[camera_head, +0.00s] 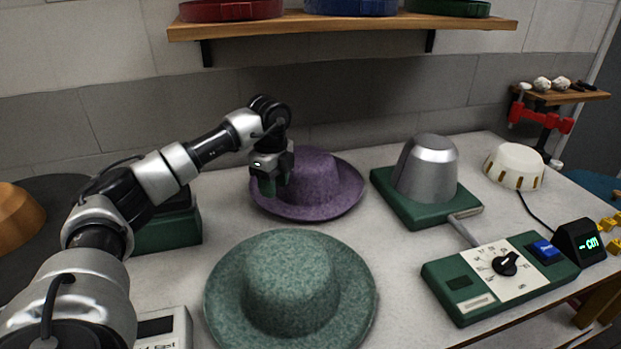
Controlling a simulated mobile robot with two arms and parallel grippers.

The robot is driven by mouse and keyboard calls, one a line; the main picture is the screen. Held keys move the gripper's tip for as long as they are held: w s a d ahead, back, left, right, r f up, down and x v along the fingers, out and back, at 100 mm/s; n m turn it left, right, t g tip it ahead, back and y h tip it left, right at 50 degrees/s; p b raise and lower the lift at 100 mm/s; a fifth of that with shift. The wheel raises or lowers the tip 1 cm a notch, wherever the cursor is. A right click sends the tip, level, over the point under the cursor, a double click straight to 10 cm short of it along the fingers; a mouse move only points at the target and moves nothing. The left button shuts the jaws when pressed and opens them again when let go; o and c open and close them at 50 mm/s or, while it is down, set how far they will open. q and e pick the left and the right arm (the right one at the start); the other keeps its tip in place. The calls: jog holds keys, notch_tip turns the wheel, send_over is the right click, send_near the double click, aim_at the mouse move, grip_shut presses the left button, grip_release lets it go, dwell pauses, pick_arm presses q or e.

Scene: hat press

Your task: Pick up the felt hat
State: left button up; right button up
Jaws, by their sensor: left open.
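Two felt hats lie brim down on the light table. The purple felt hat (322,184) is at the back middle. The green speckled felt hat (291,285) is at the front middle. My left gripper (268,188) is open and points down over the left side of the purple hat, in front of part of its brim. I cannot tell whether the fingertips touch the hat. My right gripper is not in view.
A metal hat block on a green base (432,215) stands at right, behind a control box (500,278) with a dial and blue button. A white domed object (514,166) is at the back right. A shelf (340,27) hangs above. A display box (165,328) sits at front left.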

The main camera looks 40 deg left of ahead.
aim_at(275, 209)
pick_arm(q)
jog(key=shift+s+f, duration=0.2)
jog(key=shift+f, duration=0.3)
jog(key=shift+s+f, duration=0.15)
jog(key=shift+f, duration=0.35)
jog(key=shift+w+f, duration=0.15)
jog(key=shift+f, duration=0.15)
notch_tip(275, 209, down, 5)
jog(key=shift+w+f, duration=0.1)
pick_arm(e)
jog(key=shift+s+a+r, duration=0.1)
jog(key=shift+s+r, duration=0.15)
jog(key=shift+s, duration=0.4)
pick_arm(q)
jog(key=shift+c, duration=0.3)
grip_shut()
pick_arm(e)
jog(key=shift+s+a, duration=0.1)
